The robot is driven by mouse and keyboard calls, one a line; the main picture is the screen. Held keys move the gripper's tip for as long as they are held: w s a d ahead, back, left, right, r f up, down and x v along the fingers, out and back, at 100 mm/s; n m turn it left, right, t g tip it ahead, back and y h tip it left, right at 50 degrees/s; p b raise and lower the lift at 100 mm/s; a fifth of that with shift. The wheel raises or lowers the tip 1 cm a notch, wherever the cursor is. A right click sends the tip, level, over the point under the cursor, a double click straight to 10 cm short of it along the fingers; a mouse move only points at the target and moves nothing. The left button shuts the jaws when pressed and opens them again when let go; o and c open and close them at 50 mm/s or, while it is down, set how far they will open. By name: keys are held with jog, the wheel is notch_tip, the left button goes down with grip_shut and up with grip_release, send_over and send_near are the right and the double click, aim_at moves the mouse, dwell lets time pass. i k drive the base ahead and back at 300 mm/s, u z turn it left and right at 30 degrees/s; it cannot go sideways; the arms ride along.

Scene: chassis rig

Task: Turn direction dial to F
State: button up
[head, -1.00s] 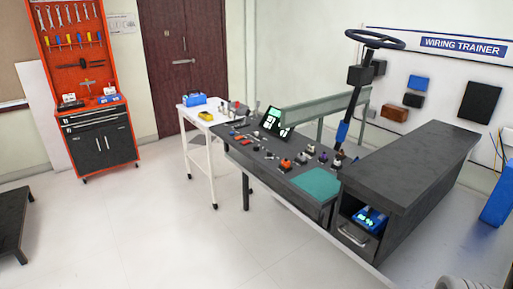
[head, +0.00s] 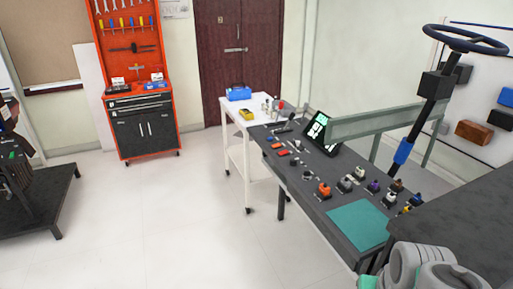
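Several small knobs and switches stand on the dark control bench (head: 318,213). They include an orange-topped one (head: 324,190), a grey one (head: 345,184), a white one (head: 359,174) and a purple one (head: 373,187). Red switches (head: 282,152) sit farther back. I cannot tell which is the direction dial, and no letters or pointer position can be read at this size. Rounded grey parts of my arm show at the bottom right, in front of the bench's near end. My gripper's fingers are not in view.
A steering wheel (head: 466,40) on a dark column rises behind the bench. A lit screen (head: 317,127) stands at the bench's back. A teal mat (head: 356,226) lies near its front. A dark cabinet (head: 470,215) is at right. Floor left of the bench is clear.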

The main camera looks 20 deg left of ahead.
aim_at(293, 161)
jog(key=u, duration=0.85)
jog(key=i, duration=1.45)
jog(key=u, duration=1.1)
jog(key=i, duration=0.25)
jog(key=u, duration=0.2)
